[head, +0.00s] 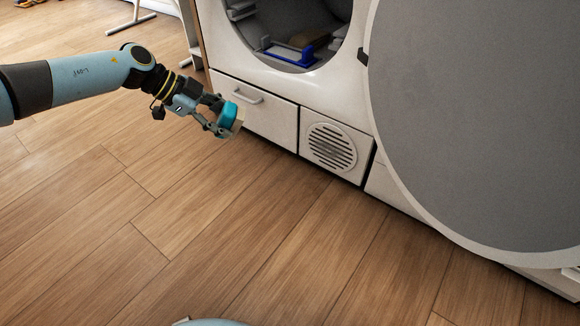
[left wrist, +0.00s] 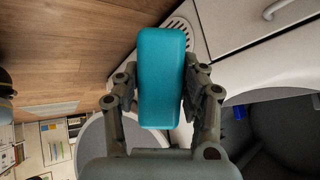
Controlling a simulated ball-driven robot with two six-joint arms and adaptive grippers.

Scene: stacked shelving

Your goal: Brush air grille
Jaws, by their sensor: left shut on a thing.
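The round slatted air grille (head: 332,147) is set in a white panel low on the white machine in the head view. Part of it shows behind the brush in the left wrist view (left wrist: 181,26). My left gripper (head: 222,120) is shut on a teal brush (head: 228,114), with pale bristles on its far side. The brush is in front of the drawer, left of the grille and apart from it. In the left wrist view the teal back of the brush (left wrist: 161,75) fills the space between the fingers. My right gripper is not in view.
A large grey round door (head: 480,110) stands open on the right, close to the grille. A drawer with a handle (head: 243,94) is left of the grille. The drum opening (head: 290,25) above holds a blue item (head: 300,50). The wooden floor (head: 180,230) in front is clear.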

